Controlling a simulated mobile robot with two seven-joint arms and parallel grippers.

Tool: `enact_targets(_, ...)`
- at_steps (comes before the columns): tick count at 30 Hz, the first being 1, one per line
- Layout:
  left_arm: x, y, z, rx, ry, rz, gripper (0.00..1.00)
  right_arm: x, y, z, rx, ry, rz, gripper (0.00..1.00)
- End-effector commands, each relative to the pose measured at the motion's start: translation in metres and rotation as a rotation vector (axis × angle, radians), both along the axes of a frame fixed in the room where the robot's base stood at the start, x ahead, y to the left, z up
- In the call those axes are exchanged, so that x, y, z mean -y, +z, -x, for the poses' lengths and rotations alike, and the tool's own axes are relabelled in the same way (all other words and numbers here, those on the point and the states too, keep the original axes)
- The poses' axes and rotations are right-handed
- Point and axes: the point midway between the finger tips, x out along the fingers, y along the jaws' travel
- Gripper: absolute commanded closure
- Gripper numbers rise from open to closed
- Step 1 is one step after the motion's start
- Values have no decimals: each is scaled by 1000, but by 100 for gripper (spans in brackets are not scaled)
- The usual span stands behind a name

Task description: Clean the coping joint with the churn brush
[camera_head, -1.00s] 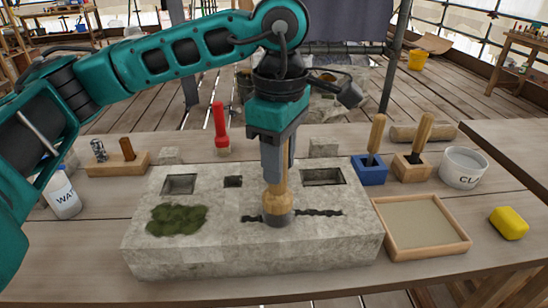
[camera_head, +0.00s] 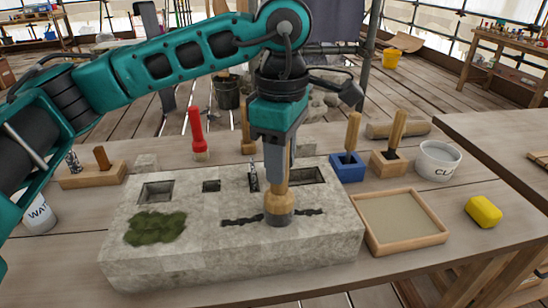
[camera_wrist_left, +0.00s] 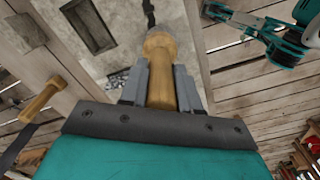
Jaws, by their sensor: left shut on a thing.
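The churn brush has a pale wooden handle and a round, tan head with a grey lower end (camera_head: 279,210). My left gripper (camera_head: 278,160) is shut on its handle, which also shows between the fingers in the left wrist view (camera_wrist_left: 175,85). The brush is upright, its lower end at the dark, jagged joint (camera_head: 240,221) in the grey coping stone (camera_head: 200,255). The joint shows on both sides of the brush; its middle is hidden behind it. Part of my right arm (camera_wrist_left: 290,45) shows in the left wrist view; its jaw state is unclear.
The stone bears green moss (camera_head: 155,228) and square recesses (camera_head: 156,192). A sand-coloured tray (camera_head: 402,218), yellow sponge (camera_head: 484,211) and white tub (camera_head: 438,162) lie right. Tools stand in a blue holder (camera_head: 347,168) and a wooden holder (camera_head: 389,165). A red tool (camera_head: 197,132) stands behind.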

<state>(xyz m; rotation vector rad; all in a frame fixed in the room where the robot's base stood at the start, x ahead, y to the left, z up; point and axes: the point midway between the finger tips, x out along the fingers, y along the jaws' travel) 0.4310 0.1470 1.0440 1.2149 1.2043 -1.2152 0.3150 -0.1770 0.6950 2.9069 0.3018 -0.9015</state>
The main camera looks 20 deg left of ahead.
Motion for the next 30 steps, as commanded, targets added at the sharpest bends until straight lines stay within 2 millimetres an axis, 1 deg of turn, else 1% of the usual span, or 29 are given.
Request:
enact_targets(9,15,-2,-8,0,-1,1,100,0,-1,0,0,0,0,59)
enact_targets(19,22,-2,-13,-1,-1,1,100,0,0,0,-1,1,0,59)
enact_targets(30,37,-1,-22,-1,-1,1,100,0,2,0,-1,1,0,59)
